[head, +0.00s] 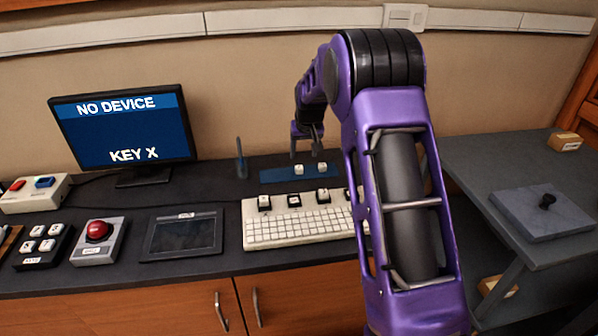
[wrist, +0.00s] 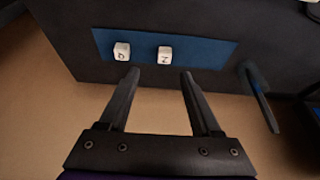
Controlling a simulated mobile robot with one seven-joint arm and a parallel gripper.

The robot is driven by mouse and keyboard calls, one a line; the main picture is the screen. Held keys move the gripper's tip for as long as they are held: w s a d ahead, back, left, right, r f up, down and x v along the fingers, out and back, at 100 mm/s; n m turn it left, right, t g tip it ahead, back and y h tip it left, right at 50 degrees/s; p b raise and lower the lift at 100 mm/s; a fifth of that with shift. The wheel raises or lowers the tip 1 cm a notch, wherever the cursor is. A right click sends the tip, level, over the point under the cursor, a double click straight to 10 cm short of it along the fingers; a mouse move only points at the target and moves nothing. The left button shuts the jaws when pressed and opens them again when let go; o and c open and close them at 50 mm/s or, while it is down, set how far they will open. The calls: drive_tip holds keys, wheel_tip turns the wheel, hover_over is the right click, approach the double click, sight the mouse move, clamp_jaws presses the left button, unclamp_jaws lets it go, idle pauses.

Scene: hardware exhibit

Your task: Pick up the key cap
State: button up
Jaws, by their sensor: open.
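Two small white key caps lie side by side on a blue mat (head: 270,176). In the head view one is on the left (head: 298,169) and one on the right (head: 322,167). In the wrist view, one cap (wrist: 122,51) bears a mark like a Q and the other (wrist: 165,54) a mark like a Z or a sideways N. My gripper (head: 305,153) is open and empty above the mat. In the wrist view its fingertips (wrist: 160,73) are spread, with the Z-like cap showing beyond the gap and the Q-like cap near one finger's line.
A white keyboard (head: 300,229) with larger dark keys along its back lies in front of the mat. A pen-like upright (head: 241,158) stands beside the mat, also in the wrist view (wrist: 258,95). A monitor (head: 125,130) reads "NO DEVICE" and "KEY X". A tablet (head: 182,236) lies left of the keyboard.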

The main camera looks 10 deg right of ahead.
sight(299, 167)
drive_tip(key=x, duration=0.5)
drive_tip(key=a+x, duration=0.1)
drive_tip(key=x, duration=0.1)
drive_tip(key=shift+w+f+b, duration=0.2)
drive_tip(key=shift+f+b, duration=0.05)
drive_tip(key=shift+b, duration=0.05)
clamp_jaws()
